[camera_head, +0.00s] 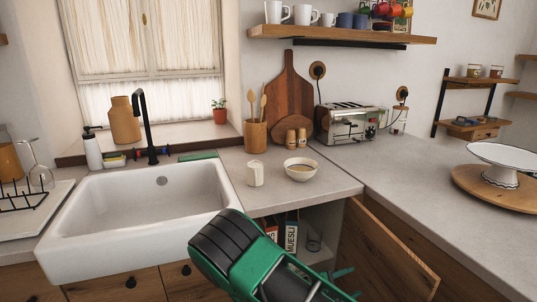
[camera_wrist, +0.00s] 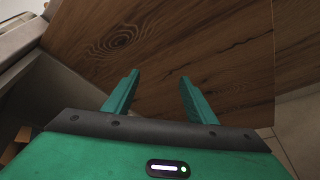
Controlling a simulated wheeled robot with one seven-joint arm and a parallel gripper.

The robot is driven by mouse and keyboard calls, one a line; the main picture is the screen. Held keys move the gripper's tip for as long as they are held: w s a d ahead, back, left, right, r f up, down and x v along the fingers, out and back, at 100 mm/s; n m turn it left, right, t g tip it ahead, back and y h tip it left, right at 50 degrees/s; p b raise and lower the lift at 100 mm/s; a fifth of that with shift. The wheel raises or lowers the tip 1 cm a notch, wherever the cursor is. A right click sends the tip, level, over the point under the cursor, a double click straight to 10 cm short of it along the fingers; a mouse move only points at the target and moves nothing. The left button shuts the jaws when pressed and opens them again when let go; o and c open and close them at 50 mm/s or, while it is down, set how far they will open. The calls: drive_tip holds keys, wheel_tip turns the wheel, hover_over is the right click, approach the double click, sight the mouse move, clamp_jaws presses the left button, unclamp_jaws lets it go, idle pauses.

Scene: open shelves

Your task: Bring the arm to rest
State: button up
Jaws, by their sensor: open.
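My gripper (camera_wrist: 158,77) is open, with its two teal fingers apart and nothing between them in the wrist view. The wooden cabinet door (camera_wrist: 225,50) lies behind the fingers and fills much of that view. In the head view my green and black arm reaches in from the bottom, in front of the lower cabinet. The teal fingertips (camera_head: 347,284) show partly there, close to the opened cabinet door (camera_head: 385,255). I cannot tell whether they touch the door. Most of my gripper is hidden behind my arm.
The open cabinet holds a muesli box (camera_head: 291,233) and a glass (camera_head: 314,242). On the counter above stand a mug (camera_head: 255,174), a bowl (camera_head: 301,170) and a toaster (camera_head: 350,122). A white sink (camera_head: 140,225) is at left. The right counter (camera_head: 430,180) has free room.

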drive_tip(key=s+d+r+m+g+y, duration=0.15)
drive_tip(key=s+r+m+y, duration=0.6)
drive_tip(key=r, duration=0.75)
drive_tip(key=s+d+r+m+g+y, duration=0.15)
drive_tip(key=s+r+m+y, duration=0.5)
drive_tip(key=s+r, duration=0.65)
drive_tip(key=s+d+m+g+h, duration=0.1)
drive_tip(key=s+d+m+g, duration=0.4)
drive_tip(key=s, duration=0.9)
drive_tip(key=d+m, duration=0.3)
drive_tip(key=d, duration=0.2)
drive_tip(key=shift+s+d, duration=0.2)
drive_tip(key=shift+d, duration=0.2)
